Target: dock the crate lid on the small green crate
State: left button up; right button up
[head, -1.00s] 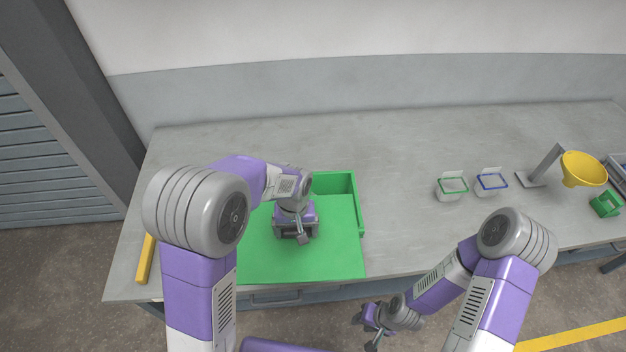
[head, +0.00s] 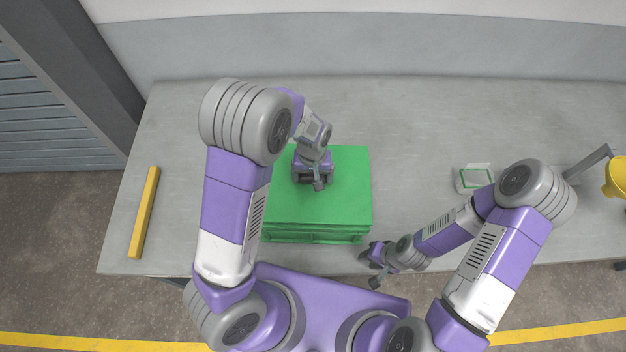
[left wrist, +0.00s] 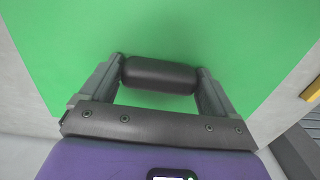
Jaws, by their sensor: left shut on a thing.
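The flat green crate lid (head: 345,190) lies over the top of the small green crate (head: 315,238), whose front wall shows below the lid's front edge. The lid hides the crate's opening. I cannot tell whether the lid is fully seated. My left gripper (head: 316,184) is above the lid's middle. In the left wrist view, my left gripper (left wrist: 160,82) is shut on the lid's dark round handle (left wrist: 160,75), with green lid around it. My right gripper (head: 368,266) is open and empty at the bench's front edge, right of the crate.
A yellow bar (head: 144,213) lies on the grey bench (head: 430,120) at the left. A clear container with a green rim (head: 474,178) and a yellow funnel (head: 616,178) on a stand are at the right. The bench behind the crate is clear.

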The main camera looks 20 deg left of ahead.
pick_arm(q)
notch_tip(320, 180, down, 3)
jog(key=shift+f, duration=0.4)
jog(key=shift+w, duration=0.1)
jog(key=shift+f, duration=0.2)
jog(key=o, duration=0.9)
jog(key=shift+o, duration=0.2)
